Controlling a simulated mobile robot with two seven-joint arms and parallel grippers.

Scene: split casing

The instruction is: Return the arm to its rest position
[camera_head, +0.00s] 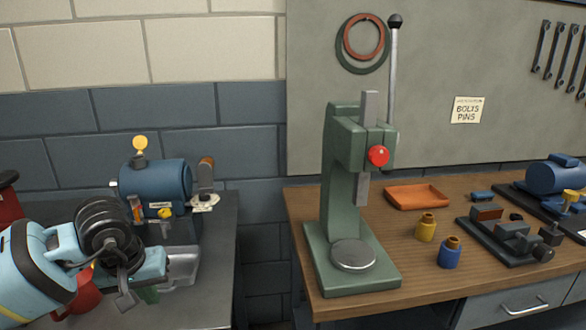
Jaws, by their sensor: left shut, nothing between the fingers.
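My left arm comes in from the left edge, light blue with black ribbed rings at its wrist. My left gripper (126,298) is at the lower left, over the dark bench. Its fingers are shut and hold nothing. The gripper is in front of and below a blue cylindrical machine (158,186), apart from it as far as I can see. My arm hides part of the bench and part of a red thing (78,300) behind it. My right gripper is not in view.
A green arbor press (342,185) with a tall lever stands on the wooden bench (300,215). An orange tray (417,197), a yellow bottle (425,228), a blue bottle (449,253) and a dark vise (508,238) are to its right. A gap separates the two benches.

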